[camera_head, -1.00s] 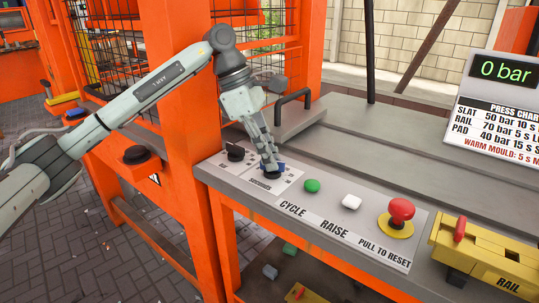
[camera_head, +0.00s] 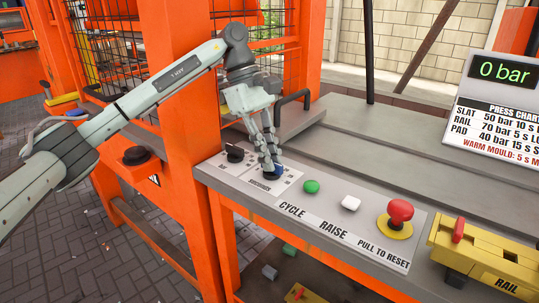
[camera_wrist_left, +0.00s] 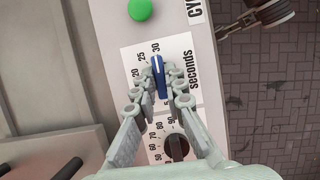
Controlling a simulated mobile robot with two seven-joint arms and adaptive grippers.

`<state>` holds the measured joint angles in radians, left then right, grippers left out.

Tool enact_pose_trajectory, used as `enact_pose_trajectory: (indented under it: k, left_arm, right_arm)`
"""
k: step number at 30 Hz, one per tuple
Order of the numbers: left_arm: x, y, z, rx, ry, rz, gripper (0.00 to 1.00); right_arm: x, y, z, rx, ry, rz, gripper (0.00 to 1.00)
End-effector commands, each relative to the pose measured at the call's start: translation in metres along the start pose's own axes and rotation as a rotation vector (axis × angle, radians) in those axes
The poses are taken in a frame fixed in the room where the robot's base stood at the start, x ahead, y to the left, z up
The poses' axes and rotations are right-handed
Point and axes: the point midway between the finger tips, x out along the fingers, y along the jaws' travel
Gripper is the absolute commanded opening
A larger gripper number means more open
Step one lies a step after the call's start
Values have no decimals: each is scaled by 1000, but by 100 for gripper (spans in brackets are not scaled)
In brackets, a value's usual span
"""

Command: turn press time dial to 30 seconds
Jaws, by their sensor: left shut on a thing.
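The press time dial is a blue knob (camera_head: 273,175) on the white "seconds" plate (camera_head: 290,179) of the grey panel. In the wrist view the blue knob (camera_wrist_left: 158,78) has a white line on its end that points at or very near the 30 mark (camera_wrist_left: 155,47). The 20 and 25 marks lie to its left. My left gripper (camera_head: 270,166) comes down on it from above. In the wrist view its fingertips (camera_wrist_left: 158,88) are shut on the two sides of the knob. My right gripper is in neither view.
A black dial (camera_head: 235,153) with a 50 to 90 scale sits beside the blue one. Green cycle (camera_head: 312,187) and white raise (camera_head: 351,203) buttons and a red pull-to-reset knob (camera_head: 401,211) follow to the right. An orange post (camera_head: 185,130) stands close behind my arm.

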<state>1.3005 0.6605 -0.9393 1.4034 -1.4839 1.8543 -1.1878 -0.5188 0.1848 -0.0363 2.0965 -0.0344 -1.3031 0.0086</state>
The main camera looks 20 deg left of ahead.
Motion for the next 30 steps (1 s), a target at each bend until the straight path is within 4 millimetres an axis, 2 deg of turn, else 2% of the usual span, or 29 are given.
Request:
enact_pose_trajectory:
  k: [7,8,12,23,30]
  left_arm:
    - [-1,0,0,2,1,3,0]
    - [-1,0,0,2,1,3,15]
    - [-1,0,0,2,1,2,32]
    - [-6,0,0,0,1,2,32]
    - [-44,1,1,1,1,4,32]
  right_arm:
    - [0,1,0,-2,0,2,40]
    - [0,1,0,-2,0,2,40]
    - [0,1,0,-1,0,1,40]
    - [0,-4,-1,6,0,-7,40]
    - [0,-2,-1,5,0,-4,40]
